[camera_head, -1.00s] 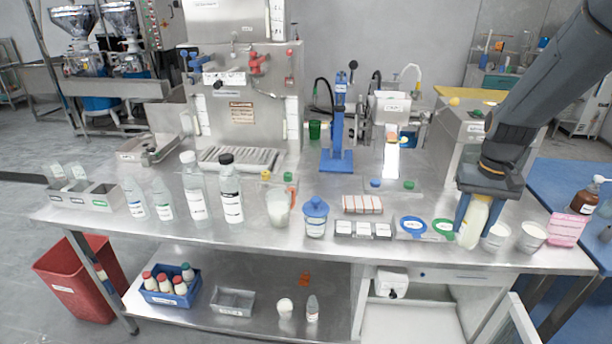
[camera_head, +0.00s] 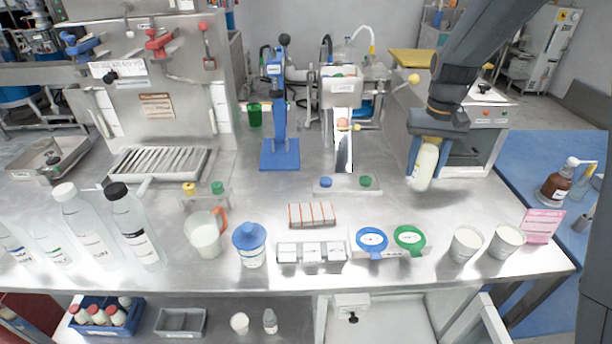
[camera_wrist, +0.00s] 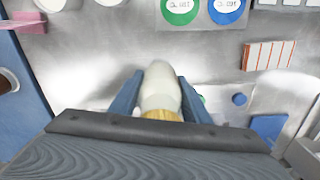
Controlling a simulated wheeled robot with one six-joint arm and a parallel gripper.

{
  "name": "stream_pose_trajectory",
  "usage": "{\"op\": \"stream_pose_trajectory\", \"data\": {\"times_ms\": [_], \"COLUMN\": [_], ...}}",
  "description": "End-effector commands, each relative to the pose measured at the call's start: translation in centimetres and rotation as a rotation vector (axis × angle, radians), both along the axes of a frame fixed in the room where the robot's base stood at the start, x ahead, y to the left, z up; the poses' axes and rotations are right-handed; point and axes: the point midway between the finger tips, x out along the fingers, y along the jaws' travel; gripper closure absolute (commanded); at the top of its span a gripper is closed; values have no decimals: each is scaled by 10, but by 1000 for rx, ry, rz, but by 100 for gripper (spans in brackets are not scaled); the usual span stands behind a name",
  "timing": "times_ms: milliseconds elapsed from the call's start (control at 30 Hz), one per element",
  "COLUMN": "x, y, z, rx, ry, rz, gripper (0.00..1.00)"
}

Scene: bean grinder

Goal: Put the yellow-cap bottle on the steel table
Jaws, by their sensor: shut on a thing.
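The yellow-cap bottle (camera_head: 425,168) is whitish and hangs nearly upright, slightly tilted, below my gripper (camera_head: 428,155) in the head view. My gripper is shut on it, with a blue finger on each side. The wrist view shows its pale body (camera_wrist: 160,85) between the fingers and a yellow band (camera_wrist: 161,115) near the palm. The bottle is over the right part of the steel table (camera_head: 330,180). I cannot tell whether its base touches the top.
Two white cups (camera_head: 466,244) and a pink card (camera_head: 541,226) stand at the front right. Blue and green rings (camera_head: 409,238) lie left of them. A steel box machine (camera_head: 475,130) is behind the bottle. Bare steel surrounds the bottle.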

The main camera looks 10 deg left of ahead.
Motion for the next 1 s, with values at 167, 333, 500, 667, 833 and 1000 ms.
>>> {"op": "stream_pose_trajectory", "data": {"times_ms": [167, 333, 500, 667, 833, 1000], "x": [0, -2, -1, -1, -1, 0], "y": [-2, -1, 0, 1, 1, 1], "z": [-3, -30, -53, -66, -89, -100], "rx": [0, 0, 0, 0, 0, 0], "ry": [1, 4, 1, 2, 2, -1], "rz": [-3, -1, 0, 2, 2, 2], "gripper": [88, 88, 88, 88, 88, 88]}}
